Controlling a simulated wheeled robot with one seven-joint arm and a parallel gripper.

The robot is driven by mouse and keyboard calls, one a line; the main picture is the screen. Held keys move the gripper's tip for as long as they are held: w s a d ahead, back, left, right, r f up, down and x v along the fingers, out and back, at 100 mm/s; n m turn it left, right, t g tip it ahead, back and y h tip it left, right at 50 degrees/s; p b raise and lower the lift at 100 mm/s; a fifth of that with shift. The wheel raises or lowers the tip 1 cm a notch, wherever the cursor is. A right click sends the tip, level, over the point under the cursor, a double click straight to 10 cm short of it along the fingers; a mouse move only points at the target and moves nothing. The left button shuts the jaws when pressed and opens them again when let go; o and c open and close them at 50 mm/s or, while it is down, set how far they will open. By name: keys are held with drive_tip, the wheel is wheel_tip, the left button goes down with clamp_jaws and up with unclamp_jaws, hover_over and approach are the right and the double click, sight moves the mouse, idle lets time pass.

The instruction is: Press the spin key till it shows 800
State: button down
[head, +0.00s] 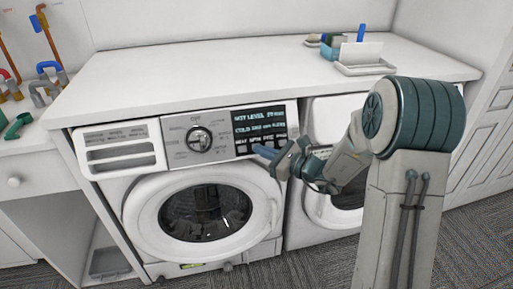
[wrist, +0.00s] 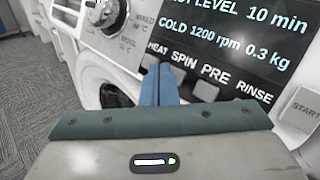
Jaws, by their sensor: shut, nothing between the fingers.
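The washing machine (head: 165,190) stands under a white counter, its display panel (head: 262,125) at the upper right of its front. In the wrist view the display (wrist: 240,40) reads "NOT LEVEL", "10 min", "COLD", "1200 rpm" and "0.3 kg". Below it are the labels HEAT, SPIN, PRE and RINSE with grey keys under them. The spin key (wrist: 177,74) lies just beyond my fingertips and is partly hidden by them. My gripper (wrist: 158,70) is shut and empty, its tips close to the panel; I cannot tell whether they touch. It also shows in the head view (head: 262,152).
The program dial (head: 199,139) and detergent drawer (head: 120,145) are left of the panel. A START key (wrist: 304,110) is at the right. A second machine (head: 335,200) stands to the right, behind my arm. A white tray (head: 365,69) sits on the counter (head: 230,75).

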drive_tip(key=shift+w+a+f, duration=0.1)
drive_tip(key=shift+w, duration=0.2)
drive_tip(key=shift+w+a+f+b, duration=0.1)
drive_tip(key=shift+w+f+b, duration=0.1)
drive_tip(key=shift+w+b, duration=0.1)
idle(0.6)
drive_tip(key=shift+s, duration=0.1)
drive_tip(key=shift+s+d+r, duration=0.2)
drive_tip(key=shift+s+r, duration=0.2)
drive_tip(key=shift+s, duration=0.2)
drive_tip(key=shift+s+d+r+p, duration=0.2)
drive_tip(key=shift+s+r, duration=0.15)
drive_tip(key=shift+s, duration=0.35)
drive_tip(key=shift+s+d+r+p, duration=0.25)
drive_tip(key=shift+s+r, duration=0.15)
drive_tip(key=shift+s, duration=0.35)
drive_tip(key=shift+s+d+r+p, duration=0.2)
drive_tip(key=shift+s+r, duration=0.15)
drive_tip(key=shift+s, duration=0.35)
